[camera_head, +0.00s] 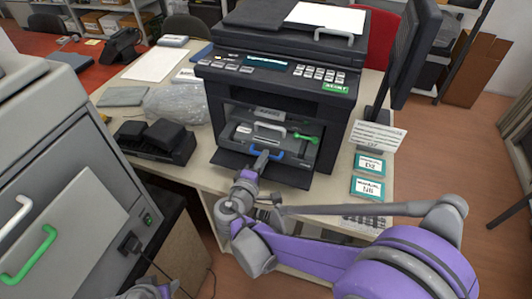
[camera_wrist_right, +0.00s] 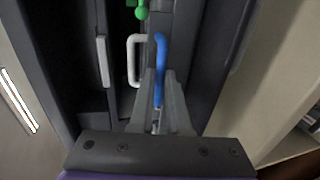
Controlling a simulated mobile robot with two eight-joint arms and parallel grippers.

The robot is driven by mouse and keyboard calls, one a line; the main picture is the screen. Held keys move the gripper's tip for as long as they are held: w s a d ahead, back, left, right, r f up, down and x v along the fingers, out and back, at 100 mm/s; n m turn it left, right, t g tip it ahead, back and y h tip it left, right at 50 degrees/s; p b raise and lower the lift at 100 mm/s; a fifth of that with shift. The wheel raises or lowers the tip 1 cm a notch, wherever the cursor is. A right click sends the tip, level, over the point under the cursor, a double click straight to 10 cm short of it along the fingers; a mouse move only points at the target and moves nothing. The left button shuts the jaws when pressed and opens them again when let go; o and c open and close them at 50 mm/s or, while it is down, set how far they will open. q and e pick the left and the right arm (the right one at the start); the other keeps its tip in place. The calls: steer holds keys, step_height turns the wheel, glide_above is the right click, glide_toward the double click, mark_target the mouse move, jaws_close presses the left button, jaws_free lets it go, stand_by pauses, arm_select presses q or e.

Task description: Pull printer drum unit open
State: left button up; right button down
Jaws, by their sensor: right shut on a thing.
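The black printer (camera_head: 277,90) stands on the table with its front flap (camera_head: 225,160) folded down and its inner bay open. A blue handle (camera_head: 277,154) sits low in the bay, and it also shows in the wrist view (camera_wrist_right: 161,45). The drum unit behind it is hard to make out. My right gripper (camera_head: 262,160) reaches in from the front. In the wrist view my right gripper (camera_wrist_right: 160,92) is shut on the blue handle, one finger on each side. My left gripper's fingers are not visible; only a bit of arm shows at the bottom edge.
Above the blue handle are a white handle (camera_head: 270,128) and a green lever (camera_head: 305,137). A monitor (camera_head: 408,50) and teal boxes (camera_head: 368,188) stand to the right. A grey machine (camera_head: 65,170) stands at left. A black device (camera_head: 155,140) lies left of the printer.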

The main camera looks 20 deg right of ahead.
steer(key=f+v, duration=0.3)
steer(key=v, duration=1.2)
steer(key=shift+s+a, duration=0.2)
steer(key=shift+s, duration=0.1)
steer(key=c, duration=0.9)
jaws_free()
steer(key=v, duration=1)
steer(key=shift+s+a+r+p, duration=0.15)
steer(key=shift+s+a+p, duration=0.05)
steer(key=shift+s+p, duration=0.15)
